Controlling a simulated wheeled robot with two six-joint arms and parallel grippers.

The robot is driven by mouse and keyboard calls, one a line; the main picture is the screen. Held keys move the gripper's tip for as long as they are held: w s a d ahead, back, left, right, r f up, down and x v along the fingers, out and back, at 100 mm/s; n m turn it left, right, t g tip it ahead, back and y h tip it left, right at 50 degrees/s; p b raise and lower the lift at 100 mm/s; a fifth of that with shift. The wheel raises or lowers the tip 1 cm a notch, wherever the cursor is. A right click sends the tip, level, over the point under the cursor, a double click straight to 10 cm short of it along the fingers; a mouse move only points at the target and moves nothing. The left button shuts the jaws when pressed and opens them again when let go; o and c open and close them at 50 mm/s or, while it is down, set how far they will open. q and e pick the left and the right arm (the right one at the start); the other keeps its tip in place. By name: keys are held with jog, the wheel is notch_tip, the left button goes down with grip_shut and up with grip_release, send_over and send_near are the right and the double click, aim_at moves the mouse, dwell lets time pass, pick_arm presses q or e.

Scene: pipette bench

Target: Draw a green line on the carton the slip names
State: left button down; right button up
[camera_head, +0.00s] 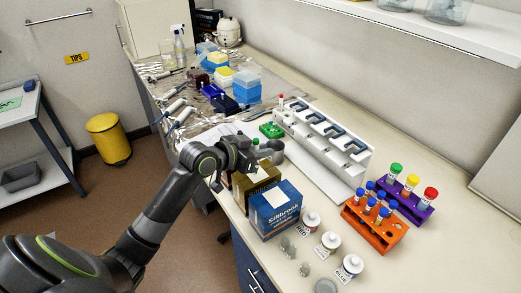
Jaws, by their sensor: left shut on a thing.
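My left gripper (247,160) is over the near bench, just above and behind the gold-brown carton (257,184). It is shut on what looks like a marker, mostly hidden by the fingers; a small green end (256,142) shows above them. I cannot tell whether its tip touches the carton. My right gripper is out of view.
White jars with colour labels (329,243) and small grey pieces stand right of the cartons. An orange rack (374,232) and a purple rack (402,200) hold capped tubes. A long white stand (325,145) and a green block (271,130) are behind the cartons.

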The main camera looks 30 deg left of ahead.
pick_arm(q)
jog(key=shift+w+d, duration=0.2)
jog(key=shift+w, duration=0.15)
dwell(0.7)
jog(key=shift+s+d+p, duration=0.1)
jog(key=shift+d+p, duration=0.1)
jog(key=shift+p, duration=0.2)
dwell(0.3)
jog(key=shift+s+a+f+p, duration=0.1)
jog(key=shift+s+a+p, duration=0.25)
jog(key=shift+s+p, duration=0.2)
dwell(1.5)
jog(key=shift+r+p, duration=0.25)
jog(key=shift+p, duration=0.05)
dwell(1.2)
notch_tip(320, 180, up, 5)
jog(key=p, duration=0.4)
jog(key=shift+p, duration=0.35)
